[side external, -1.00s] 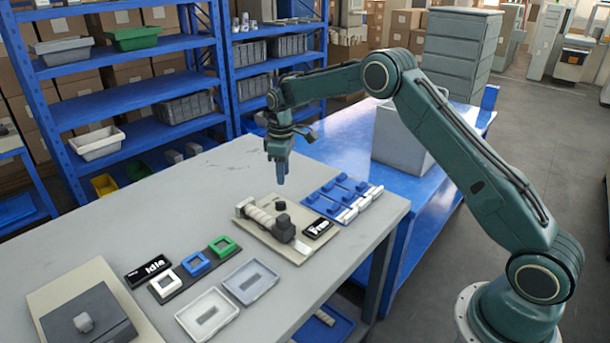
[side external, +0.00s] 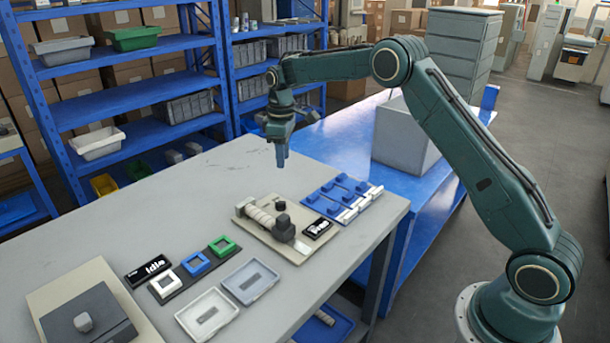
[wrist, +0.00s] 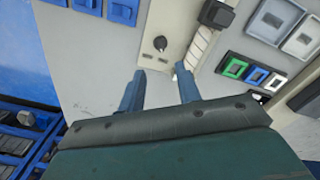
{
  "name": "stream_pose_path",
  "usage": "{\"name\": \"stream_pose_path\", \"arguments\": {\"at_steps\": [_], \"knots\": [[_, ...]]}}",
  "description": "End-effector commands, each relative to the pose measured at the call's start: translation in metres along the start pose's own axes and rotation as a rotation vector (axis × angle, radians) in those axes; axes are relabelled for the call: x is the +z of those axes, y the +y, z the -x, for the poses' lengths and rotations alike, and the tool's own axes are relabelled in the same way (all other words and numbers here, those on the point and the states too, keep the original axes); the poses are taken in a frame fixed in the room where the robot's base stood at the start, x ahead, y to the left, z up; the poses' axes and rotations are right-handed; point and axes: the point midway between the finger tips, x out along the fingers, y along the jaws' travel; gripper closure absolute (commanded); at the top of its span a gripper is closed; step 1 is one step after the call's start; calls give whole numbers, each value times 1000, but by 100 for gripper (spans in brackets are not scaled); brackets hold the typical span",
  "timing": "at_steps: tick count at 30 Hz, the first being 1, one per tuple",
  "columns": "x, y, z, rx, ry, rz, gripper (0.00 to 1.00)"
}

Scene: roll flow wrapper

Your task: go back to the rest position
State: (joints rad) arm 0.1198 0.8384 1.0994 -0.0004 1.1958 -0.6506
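My gripper (side external: 281,160) hangs in the air above the grey table, fingers pointing down, behind the beige wrapper plate. In the wrist view its two blue fingers (wrist: 159,72) are apart with nothing between them. The beige plate (side external: 262,236) carries a light ribbed roll (side external: 262,217), a dark knob (side external: 280,205) and a dark block (side external: 283,228); it also shows below the fingers in the wrist view (wrist: 158,62). A small black display (side external: 318,228) sits at its right; its text is blurred. The gripper touches nothing.
A blue rack with blue-and-white pieces (side external: 340,199) lies at the right. White, blue and green square frames (side external: 195,263), an "Idle" display (side external: 148,270), two shallow trays (side external: 250,281) and a grey-lidded box (side external: 88,318) stand in front. The table's back left (side external: 170,195) is clear.

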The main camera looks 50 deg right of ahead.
Motion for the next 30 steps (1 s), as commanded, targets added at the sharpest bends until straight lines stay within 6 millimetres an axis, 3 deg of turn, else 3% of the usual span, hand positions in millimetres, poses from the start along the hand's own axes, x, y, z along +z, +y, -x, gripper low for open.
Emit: {"name": "stream_pose_path", "arguments": {"at_steps": [11, 21, 30], "knots": [[26, -32, 69, 39, 58, -69, 66], [70, -76, 132, 75, 127, -156, 66], [118, -119, 170, 101, 194, -233, 66]]}}
